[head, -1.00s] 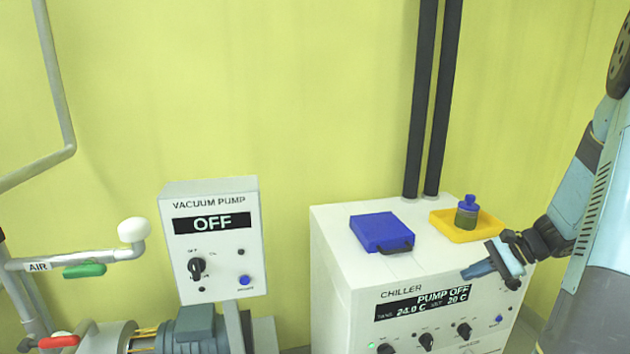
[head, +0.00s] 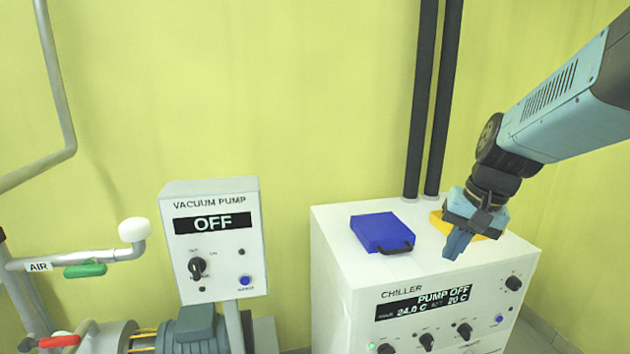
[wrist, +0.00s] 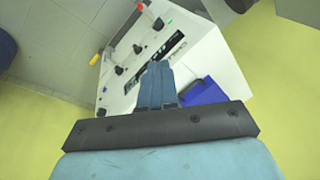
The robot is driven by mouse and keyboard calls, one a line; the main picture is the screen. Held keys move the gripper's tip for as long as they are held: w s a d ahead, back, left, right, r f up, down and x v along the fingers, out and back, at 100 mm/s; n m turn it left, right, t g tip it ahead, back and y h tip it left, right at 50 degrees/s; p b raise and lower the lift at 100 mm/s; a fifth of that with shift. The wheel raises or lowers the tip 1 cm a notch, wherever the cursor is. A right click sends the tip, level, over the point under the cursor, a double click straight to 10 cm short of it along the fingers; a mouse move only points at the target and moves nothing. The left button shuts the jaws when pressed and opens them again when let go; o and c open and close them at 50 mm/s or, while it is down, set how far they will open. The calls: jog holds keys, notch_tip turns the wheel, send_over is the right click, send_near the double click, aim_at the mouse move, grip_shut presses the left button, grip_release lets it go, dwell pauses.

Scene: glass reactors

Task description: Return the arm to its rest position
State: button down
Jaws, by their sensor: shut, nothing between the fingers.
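My gripper (head: 455,245) is shut and empty. In the head view it hangs over the right part of the chiller's top, with my arm reaching in from the upper right. In the wrist view the blue fingers of my gripper (wrist: 157,70) lie together and point toward the chiller (wrist: 190,60). In the head view the chiller (head: 335,260) is a white box whose display reads PUMP OFF, 24.0 C and 20 C. My gripper covers much of the yellow tray (head: 437,224) on the chiller's top; the bottle on it is hidden.
A blue case (head: 380,230) with a dark handle lies on the chiller, left of my gripper. Two dark pipes (head: 430,100) rise behind. The vacuum pump panel (head: 212,265), reading OFF, stands left. The air pipe with a green valve handle (head: 85,270) is at far left.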

jog(key=s+a+r+n+t+h, duration=0.2)
jog(key=s+r+n+t, duration=0.1)
jog(key=s, duration=0.5)
jog(key=shift+r+n, duration=0.6)
jog(key=shift+r, duration=0.75)
jog(key=c, duration=1.9)
grip_release()
